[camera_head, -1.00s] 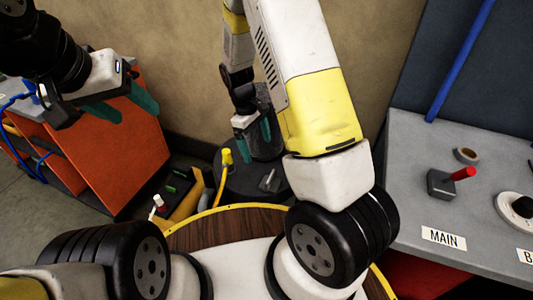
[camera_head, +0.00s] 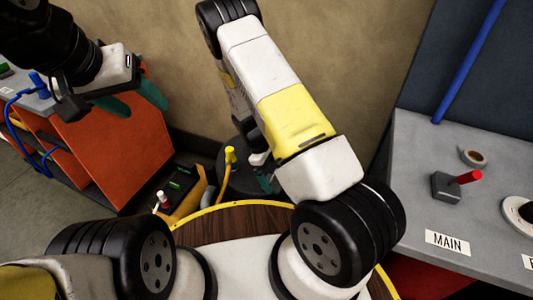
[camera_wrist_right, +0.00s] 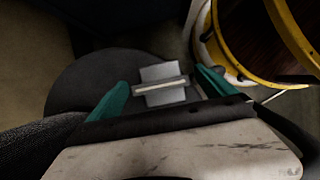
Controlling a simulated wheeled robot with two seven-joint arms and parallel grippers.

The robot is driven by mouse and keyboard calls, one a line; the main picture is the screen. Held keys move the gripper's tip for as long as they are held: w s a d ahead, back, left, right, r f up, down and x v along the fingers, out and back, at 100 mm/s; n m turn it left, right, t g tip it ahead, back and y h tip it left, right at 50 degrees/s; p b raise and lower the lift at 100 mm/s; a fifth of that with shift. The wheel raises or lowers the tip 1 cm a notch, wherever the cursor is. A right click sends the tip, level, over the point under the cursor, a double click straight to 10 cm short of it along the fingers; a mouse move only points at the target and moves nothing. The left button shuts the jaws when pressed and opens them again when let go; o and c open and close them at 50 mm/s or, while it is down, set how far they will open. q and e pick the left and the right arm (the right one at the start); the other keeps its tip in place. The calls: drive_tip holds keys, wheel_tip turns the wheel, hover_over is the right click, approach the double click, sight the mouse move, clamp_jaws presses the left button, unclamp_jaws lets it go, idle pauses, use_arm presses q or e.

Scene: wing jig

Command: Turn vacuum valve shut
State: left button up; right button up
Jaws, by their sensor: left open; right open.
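In the right wrist view a light grey block with a raised bar across it (camera_wrist_right: 160,86), apparently the valve, sits on a dark round top (camera_wrist_right: 80,85). My right gripper (camera_wrist_right: 163,80) is open, its teal fingers on either side of the bar's ends; contact cannot be told. In the head view this gripper (camera_head: 263,180) is mostly behind my right arm, over the black drum (camera_head: 232,185), and the grey block is hidden. My left gripper (camera_head: 130,100) is open and empty at the upper left.
An orange cabinet (camera_head: 115,150) with blue hoses stands at left. A small dark box with green displays (camera_head: 180,182) is beside the drum.

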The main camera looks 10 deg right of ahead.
drive_tip(key=c, duration=1.4)
drive_tip(key=shift+m, duration=0.3)
drive_tip(key=m+g+y, duration=0.1)
drive_tip(key=m, duration=0.2)
drive_tip(key=shift+d+m, duration=0.1)
drive_tip(key=shift+m, duration=0.3)
drive_tip(key=m+y, duration=0.2)
drive_tip(key=m, duration=0.2)
drive_tip(key=shift+m+g, duration=0.3)
drive_tip(key=shift+g, duration=0.1)
drive_tip(key=m+y, duration=0.1)
drive_tip(key=m, duration=0.3)
drive_tip(key=shift+y, duration=0.3)
drive_tip(key=shift+m+t+y, duration=0.4)
drive_tip(key=shift+m+y, duration=0.4)
drive_tip(key=shift+m, duration=1.7)
